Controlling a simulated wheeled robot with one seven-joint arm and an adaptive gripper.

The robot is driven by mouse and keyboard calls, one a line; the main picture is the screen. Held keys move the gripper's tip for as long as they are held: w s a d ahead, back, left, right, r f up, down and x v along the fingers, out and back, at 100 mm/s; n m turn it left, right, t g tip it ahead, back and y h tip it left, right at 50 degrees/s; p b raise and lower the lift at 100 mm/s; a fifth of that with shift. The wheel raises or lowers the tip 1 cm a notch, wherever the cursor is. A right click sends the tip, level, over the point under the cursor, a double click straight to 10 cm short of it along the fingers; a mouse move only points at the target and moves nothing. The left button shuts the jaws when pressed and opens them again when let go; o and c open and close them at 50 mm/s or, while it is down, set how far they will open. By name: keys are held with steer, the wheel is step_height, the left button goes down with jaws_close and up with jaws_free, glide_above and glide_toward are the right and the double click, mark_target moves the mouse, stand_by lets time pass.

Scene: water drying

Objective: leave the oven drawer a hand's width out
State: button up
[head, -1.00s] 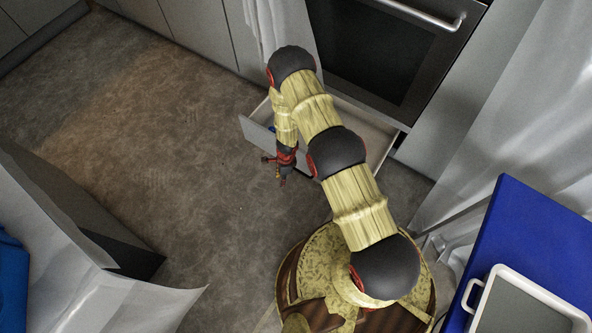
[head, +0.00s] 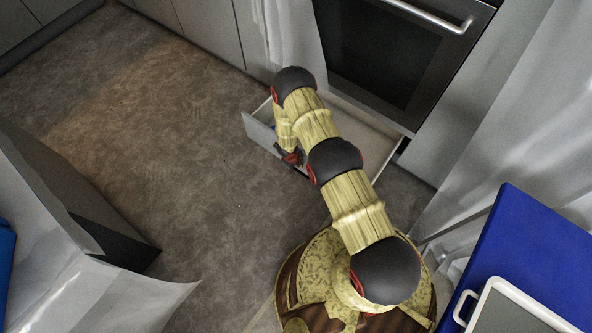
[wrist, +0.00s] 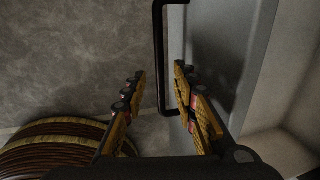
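The oven drawer (head: 262,133) stands open below the oven, its pale inside partly hidden behind my arm in the head view. In the wrist view the drawer front (wrist: 219,40) is a grey panel on the right. Its black bar handle (wrist: 158,60) runs up the middle of that view. My gripper (wrist: 157,80) is open, with one finger on each side of the handle in the picture; I cannot tell whether either finger touches it. In the head view my gripper (head: 292,158) is at the outer side of the drawer front, mostly hidden by my arm.
The dark-glass oven (head: 365,50) with its bar handle is above the drawer. A white cloth (head: 290,40) hangs beside it. A blue-topped table (head: 535,250) with a white tray (head: 510,315) is at lower right.

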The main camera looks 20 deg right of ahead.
steer(key=shift+w+d+f+b, duration=0.15)
steer(key=shift+f+b, duration=0.25)
steer(key=shift+f, duration=0.9)
steer(key=shift+c, duration=0.9)
jaws_close()
